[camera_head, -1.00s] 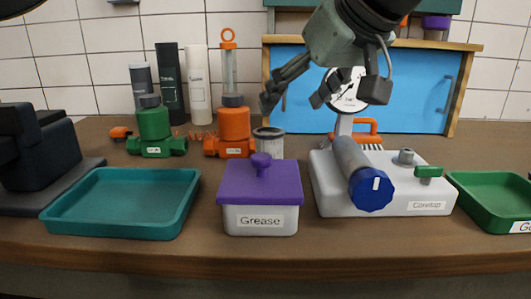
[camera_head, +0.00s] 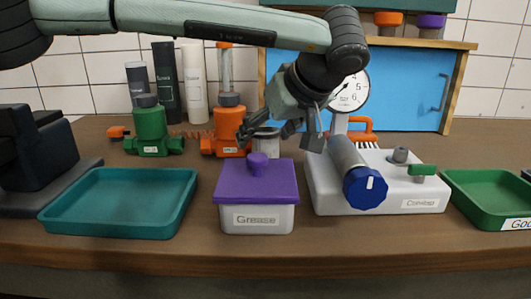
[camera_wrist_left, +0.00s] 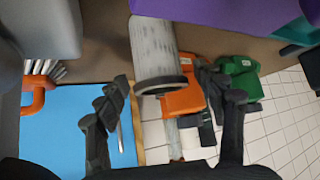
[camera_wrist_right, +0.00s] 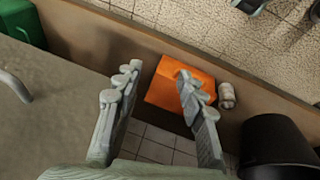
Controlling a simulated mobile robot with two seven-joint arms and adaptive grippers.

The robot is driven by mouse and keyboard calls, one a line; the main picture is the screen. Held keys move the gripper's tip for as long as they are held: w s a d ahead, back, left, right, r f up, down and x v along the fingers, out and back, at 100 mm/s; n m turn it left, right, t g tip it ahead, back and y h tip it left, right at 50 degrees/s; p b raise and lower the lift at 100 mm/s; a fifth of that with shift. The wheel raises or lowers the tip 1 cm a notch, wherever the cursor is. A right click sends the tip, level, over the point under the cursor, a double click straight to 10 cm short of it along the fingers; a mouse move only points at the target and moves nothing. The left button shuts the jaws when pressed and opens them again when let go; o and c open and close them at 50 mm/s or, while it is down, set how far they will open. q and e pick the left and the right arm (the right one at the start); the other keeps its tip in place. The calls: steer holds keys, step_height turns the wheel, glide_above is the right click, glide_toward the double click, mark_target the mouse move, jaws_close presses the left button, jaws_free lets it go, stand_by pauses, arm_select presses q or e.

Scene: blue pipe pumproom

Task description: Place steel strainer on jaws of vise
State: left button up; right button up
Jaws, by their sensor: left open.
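The steel strainer (camera_head: 266,146), a grey cylinder with a darker rim, stands upright on the bench behind the grease box. My left gripper (camera_head: 279,137) is open, with its fingers on either side of the strainer's upper part. In the left wrist view the strainer (camera_wrist_left: 155,50) lies between the spread fingers (camera_wrist_left: 163,88), and I see no clear contact. The dark vise (camera_head: 38,155) stands at the far left of the bench, cut by the picture's edge. My right gripper (camera_wrist_right: 157,75) shows only in its wrist view, open and empty.
The purple-lidded grease box (camera_head: 257,218) stands in front of the strainer. An orange valve (camera_head: 229,128) and a green one (camera_head: 152,130) stand to its left. The white coolant box (camera_head: 385,195) is at right. A teal tray (camera_head: 120,228) lies between vise and grease box.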

arm_select(q)
steer(key=c, duration=1.4)
steer(key=shift+r, duration=0.5)
steer(key=a+r, duration=0.3)
steer(key=a, duration=0.1)
steer(key=s+a+r, duration=0.1)
steer(key=a+r, duration=0.2)
steer(key=a+r+b, duration=0.1)
steer(key=a+r, duration=0.3)
steer(key=shift+s+a+r, duration=0.1)
steer(key=shift+s+a, duration=0.15)
steer(key=shift+a, duration=0.1)
arm_select(e)
steer(key=shift+v, duration=1.15)
